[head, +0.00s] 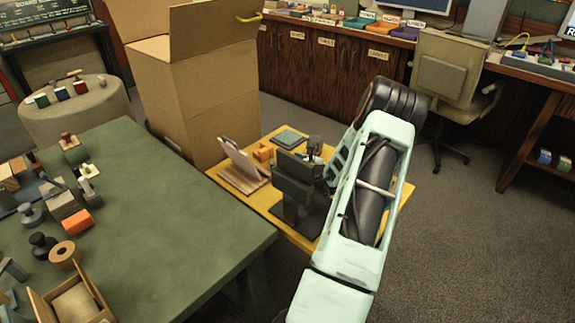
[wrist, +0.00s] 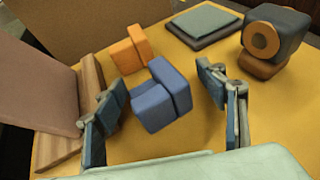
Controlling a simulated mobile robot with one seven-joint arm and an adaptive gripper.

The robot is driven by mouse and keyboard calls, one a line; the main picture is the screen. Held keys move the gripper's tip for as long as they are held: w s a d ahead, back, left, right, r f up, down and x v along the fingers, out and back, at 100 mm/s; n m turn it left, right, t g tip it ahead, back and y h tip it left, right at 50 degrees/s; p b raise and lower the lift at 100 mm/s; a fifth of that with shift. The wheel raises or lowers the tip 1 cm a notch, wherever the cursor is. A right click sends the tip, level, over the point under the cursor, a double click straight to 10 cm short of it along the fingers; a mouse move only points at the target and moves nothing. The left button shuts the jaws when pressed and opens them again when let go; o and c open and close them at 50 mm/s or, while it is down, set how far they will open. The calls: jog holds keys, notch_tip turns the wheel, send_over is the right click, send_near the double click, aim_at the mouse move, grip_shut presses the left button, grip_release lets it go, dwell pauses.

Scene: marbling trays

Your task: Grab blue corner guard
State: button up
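A blue corner guard (wrist: 158,98), a blocky L-shaped piece, sits on the yellow table in the wrist view. My gripper (wrist: 160,118) is open, with one finger on each side of the blue piece and a gap visible on the right side. The left finger is close to the blue piece; I cannot tell if they touch. In the head view my gripper (head: 298,195) is over the yellow table (head: 262,203), and my arm and gripper hide the blue piece there.
An orange corner piece (wrist: 130,50) stands just behind the blue one. A wooden stand with a tilted panel (wrist: 40,92) is at left. A flat green-grey pad (wrist: 203,24) and a dark rounded object with a tan ring (wrist: 275,35) are behind. A cardboard box (head: 205,95) stands beyond the table.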

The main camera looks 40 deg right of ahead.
jog(key=c, duration=1.2)
jog(key=shift+c, duration=0.4)
